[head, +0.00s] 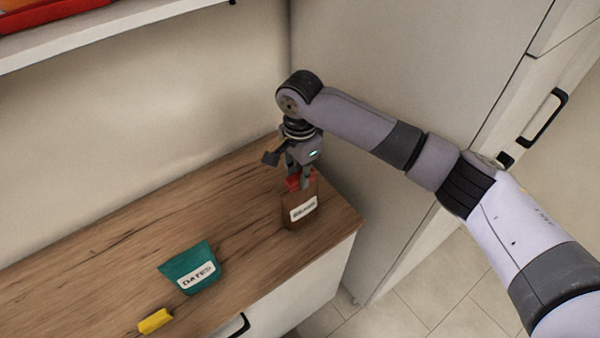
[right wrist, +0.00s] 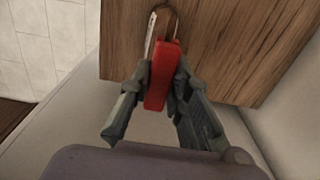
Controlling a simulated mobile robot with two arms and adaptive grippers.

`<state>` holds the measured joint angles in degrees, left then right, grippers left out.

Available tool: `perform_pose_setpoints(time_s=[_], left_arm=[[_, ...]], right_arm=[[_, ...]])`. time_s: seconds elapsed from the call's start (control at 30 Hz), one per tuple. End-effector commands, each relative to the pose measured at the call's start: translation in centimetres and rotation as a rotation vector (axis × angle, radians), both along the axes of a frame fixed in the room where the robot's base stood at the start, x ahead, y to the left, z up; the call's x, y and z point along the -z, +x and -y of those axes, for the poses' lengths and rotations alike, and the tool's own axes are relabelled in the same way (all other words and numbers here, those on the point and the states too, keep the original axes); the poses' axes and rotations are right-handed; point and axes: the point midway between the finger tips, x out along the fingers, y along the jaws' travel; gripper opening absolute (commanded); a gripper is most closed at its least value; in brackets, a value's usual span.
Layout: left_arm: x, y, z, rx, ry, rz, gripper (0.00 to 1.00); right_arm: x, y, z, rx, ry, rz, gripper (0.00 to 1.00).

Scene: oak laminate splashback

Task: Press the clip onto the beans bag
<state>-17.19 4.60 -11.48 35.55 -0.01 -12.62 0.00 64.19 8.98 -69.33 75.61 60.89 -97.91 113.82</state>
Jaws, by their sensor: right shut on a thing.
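The brown beans bag (head: 299,207) stands upright near the right end of the wooden counter, its white label facing the front. My right gripper (head: 300,184) is above the bag, pointing down, and is shut on the red clip (head: 293,182). In the right wrist view the red clip (right wrist: 162,75) sits between the two fingers, at the top edge of the bag (right wrist: 165,23). I cannot tell whether the clip grips the bag's edge or only touches it. My left gripper is not in view.
A teal dates bag (head: 190,268) and a yellow clip (head: 155,321) lie on the wooden counter (head: 110,262) to the left. A tall cabinet (head: 385,75) stands close on the right. A shelf (head: 110,32) with a red tray (head: 45,15) hangs above.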

Motion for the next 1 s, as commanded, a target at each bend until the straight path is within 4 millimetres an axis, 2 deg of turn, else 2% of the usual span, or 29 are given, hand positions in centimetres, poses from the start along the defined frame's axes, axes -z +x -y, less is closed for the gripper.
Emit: perform_pose_setpoints(time_s=[1.0], left_arm=[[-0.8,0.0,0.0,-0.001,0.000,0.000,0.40]], right_arm=[[1.0,0.0,0.0,0.000,0.000,0.000,0.03]])
